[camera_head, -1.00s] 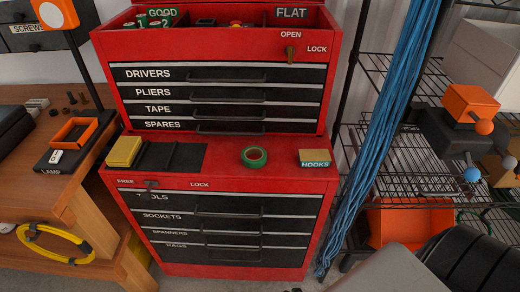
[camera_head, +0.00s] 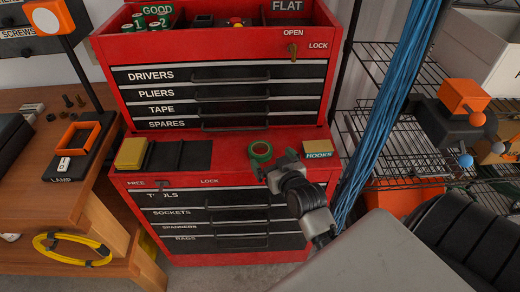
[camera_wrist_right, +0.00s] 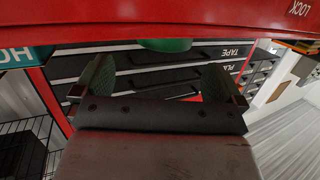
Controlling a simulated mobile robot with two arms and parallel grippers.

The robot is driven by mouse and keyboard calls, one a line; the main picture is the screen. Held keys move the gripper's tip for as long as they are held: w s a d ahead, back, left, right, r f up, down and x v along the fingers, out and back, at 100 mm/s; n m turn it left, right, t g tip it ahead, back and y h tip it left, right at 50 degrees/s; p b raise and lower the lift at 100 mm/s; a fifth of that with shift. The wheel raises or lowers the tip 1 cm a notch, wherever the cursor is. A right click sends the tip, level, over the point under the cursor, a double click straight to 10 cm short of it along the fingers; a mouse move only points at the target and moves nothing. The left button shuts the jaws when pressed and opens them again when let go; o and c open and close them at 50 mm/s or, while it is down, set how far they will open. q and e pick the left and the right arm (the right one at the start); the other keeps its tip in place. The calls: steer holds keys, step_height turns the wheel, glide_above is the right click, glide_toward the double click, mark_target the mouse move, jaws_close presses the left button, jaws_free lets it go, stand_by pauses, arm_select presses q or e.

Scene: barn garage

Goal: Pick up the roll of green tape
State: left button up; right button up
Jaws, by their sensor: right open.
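The roll of green tape (camera_head: 254,155) lies flat on the red ledge of the tool chest, left of the hooks box. In the right wrist view a green edge of it (camera_wrist_right: 165,45) shows at the top, beyond and between the fingers. My right gripper (camera_head: 274,163) is at the ledge's front, just right of and in front of the roll, partly overlapping it in the head view. In the wrist view its two fingers (camera_wrist_right: 157,78) are wide apart with nothing between them. My left gripper is not in view.
The red tool chest ledge (camera_head: 225,160) also holds a yellow box (camera_head: 131,153), a black tray (camera_head: 180,155) and a tan box labelled HOOKS (camera_head: 318,146). Drawers rise behind the ledge. Blue cables (camera_head: 385,120) hang at the right beside a wire shelf.

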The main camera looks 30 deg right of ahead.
mark_target(261, 150)
steer(key=x, duration=0.3)
steer(key=p+x, duration=0.1)
steer(key=x, duration=0.2)
steer(key=shift+w+a+f, duration=0.2)
steer(key=shift+w, duration=0.05)
steer(key=shift+s, duration=0.1)
steer(key=c, duration=0.9)
